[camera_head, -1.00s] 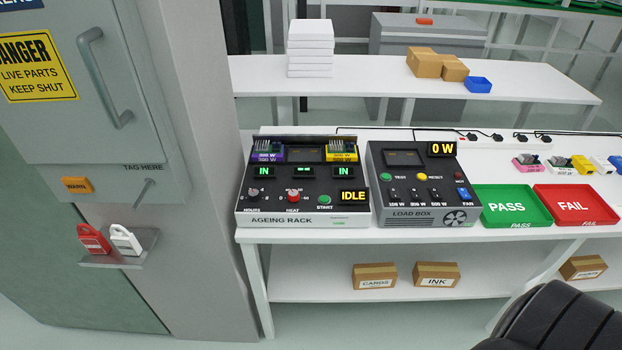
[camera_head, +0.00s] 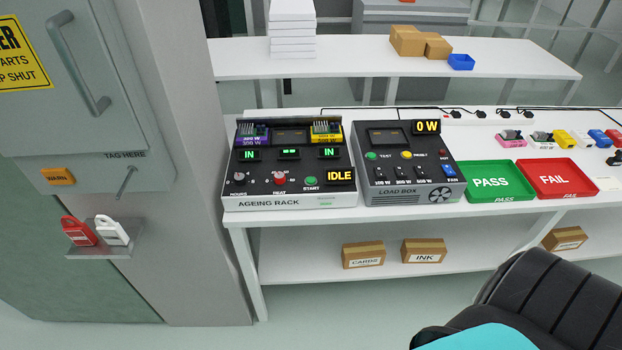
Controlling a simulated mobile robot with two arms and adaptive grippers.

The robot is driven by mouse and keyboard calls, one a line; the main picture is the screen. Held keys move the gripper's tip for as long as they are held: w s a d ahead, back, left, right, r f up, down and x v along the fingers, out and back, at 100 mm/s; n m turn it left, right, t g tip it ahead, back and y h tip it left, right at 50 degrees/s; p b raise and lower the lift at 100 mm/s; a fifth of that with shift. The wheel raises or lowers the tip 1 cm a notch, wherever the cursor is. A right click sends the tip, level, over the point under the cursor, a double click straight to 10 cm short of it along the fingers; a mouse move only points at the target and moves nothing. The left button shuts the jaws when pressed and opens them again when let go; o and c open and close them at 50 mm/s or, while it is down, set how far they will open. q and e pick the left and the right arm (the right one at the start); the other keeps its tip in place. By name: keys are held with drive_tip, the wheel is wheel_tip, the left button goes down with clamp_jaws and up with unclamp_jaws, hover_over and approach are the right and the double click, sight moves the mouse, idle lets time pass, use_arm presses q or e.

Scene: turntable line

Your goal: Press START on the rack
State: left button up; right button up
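The ageing rack (camera_head: 290,202) is a black and grey box at the left end of the white bench. Its green START button (camera_head: 311,181) is on the front right of its top panel, left of a yellow IDLE display (camera_head: 340,176). A red HEAT knob (camera_head: 279,178) and a dark HOURS knob (camera_head: 239,178) are to the left of the button. Two units, purple and yellow, sit in the rack's back slots, with green IN displays below them. Part of a dark, ribbed arm of mine shows at the bottom right. Neither gripper is in view.
The load box (camera_head: 410,193) stands right of the rack, reading 0 W. Green PASS (camera_head: 470,193) and red FAIL (camera_head: 530,190) trays follow. A grey cabinet (camera_head: 190,230) with red and white padlocks stands close on the left. Boxes are on the lower shelf.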

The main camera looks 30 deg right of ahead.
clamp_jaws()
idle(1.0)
